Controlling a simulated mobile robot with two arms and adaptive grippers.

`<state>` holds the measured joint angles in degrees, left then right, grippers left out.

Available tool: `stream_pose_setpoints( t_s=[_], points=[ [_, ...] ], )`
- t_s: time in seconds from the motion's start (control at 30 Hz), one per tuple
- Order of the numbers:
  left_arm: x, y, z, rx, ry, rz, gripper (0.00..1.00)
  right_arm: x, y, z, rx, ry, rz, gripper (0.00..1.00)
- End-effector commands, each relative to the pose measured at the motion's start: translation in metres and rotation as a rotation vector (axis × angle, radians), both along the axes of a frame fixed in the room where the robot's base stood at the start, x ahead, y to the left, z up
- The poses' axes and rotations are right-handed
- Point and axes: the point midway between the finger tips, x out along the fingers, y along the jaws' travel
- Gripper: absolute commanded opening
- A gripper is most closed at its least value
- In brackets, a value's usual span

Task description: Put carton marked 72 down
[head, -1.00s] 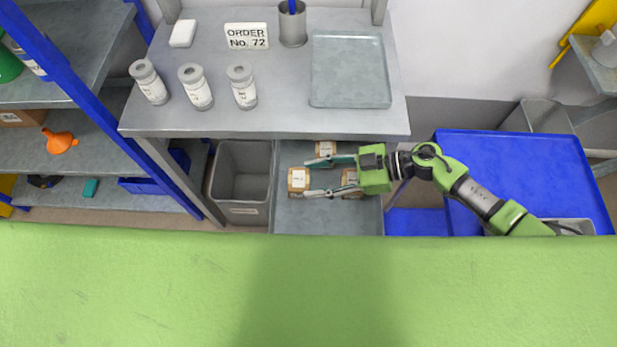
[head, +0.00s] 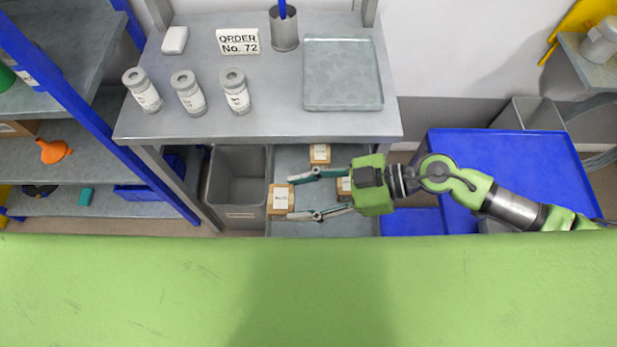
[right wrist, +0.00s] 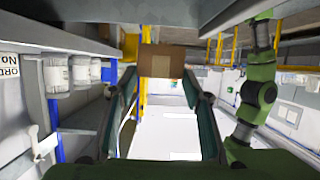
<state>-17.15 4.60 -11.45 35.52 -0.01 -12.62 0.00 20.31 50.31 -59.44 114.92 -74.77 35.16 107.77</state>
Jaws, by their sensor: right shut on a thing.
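My right gripper (head: 284,197) reaches in from the right, below the steel table's front edge. It is shut on a small brown carton (head: 281,199) with a white label, whose mark is too small to read. The carton sits between the fingertips above a grey shelf or tray surface (head: 320,222). In the right wrist view the carton (right wrist: 161,61) is between the two fingertips. Two more labelled cartons show on the grey surface, one at the back (head: 320,152) and one partly hidden by the gripper (head: 344,185). My left gripper is not in view.
The steel table (head: 260,122) above bears three labelled jars, an "ORDER No. 72" sign (head: 238,41), a cup (head: 284,30) and an empty grey tray (head: 343,105). A grey bin (head: 237,215) stands left of the carton. A blue surface (head: 510,160) lies right.

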Motion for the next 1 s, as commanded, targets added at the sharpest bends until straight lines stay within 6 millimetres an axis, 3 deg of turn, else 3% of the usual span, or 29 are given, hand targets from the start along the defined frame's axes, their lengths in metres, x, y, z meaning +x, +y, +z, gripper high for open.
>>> stream_pose_setpoints(
  t_s=[0.2, 0.5, 0.73, 1.0],
  points=[
    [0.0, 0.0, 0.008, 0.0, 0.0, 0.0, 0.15, -0.038, 0.009, 0.02, 0.002, 0.0, 0.001, 0.23],
    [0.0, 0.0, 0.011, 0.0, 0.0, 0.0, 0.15, -0.053, 0.013, 0.025, 0.001, 0.001, -0.001, 0.23],
    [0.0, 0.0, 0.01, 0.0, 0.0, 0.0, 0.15, -0.046, 0.015, 0.034, 0.004, -0.002, -0.008, 0.23],
    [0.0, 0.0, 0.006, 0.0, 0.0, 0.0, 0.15, -0.005, 0.01, 0.077, 0.005, -0.002, -0.074, 0.23]
  ],
)
